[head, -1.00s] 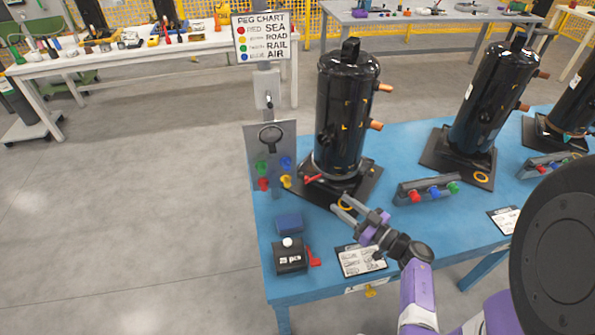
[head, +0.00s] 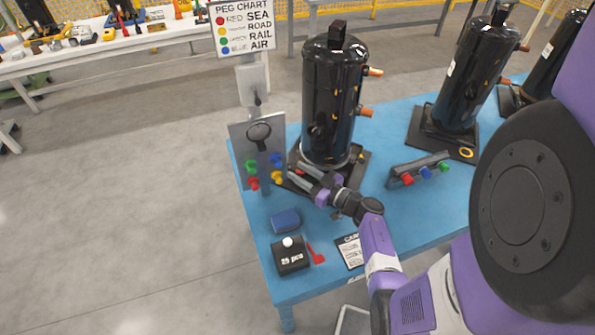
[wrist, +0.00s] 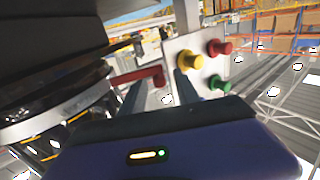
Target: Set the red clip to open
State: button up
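The red clip (wrist: 138,76) is a red bar with a bent end, low beside the black compressor (head: 333,100). In the wrist view its bent end shows between my gripper's fingertips. In the head view the clip is mostly hidden behind my fingers. My gripper (head: 291,173) is at the compressor's front-left base, pointing left; it also shows in the wrist view (wrist: 160,84). Its two fingers are apart, with nothing visibly clamped. I cannot tell whether they touch the clip.
A grey panel (head: 240,143) with coloured pegs stands just left of my gripper. In front are a blue block (head: 285,220) and a black box (head: 291,259) with a red lever (head: 316,253). A peg rail (head: 418,169) and another compressor (head: 467,80) stand right on the blue table (head: 388,205).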

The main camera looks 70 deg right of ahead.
jog(key=shift+w+d, duration=0.1)
jog(key=shift+w, duration=0.35)
jog(key=shift+c, duration=0.5)
grip_shut()
jog(key=shift+s+n+t+y, duration=0.35)
jog(key=shift+n+y, duration=0.45)
jog(key=shift+y, duration=0.4)
jog(key=n+y, duration=0.1)
jog(key=s+n+y, duration=0.1)
jog(key=y, duration=0.1)
jog(key=shift+f+b, duration=0.1)
jog(key=shift+b, duration=0.25)
jog(key=shift+s+a+n+y, duration=0.25)
jog(key=shift+a+n+y, duration=0.15)
jog(key=shift+y, duration=0.3)
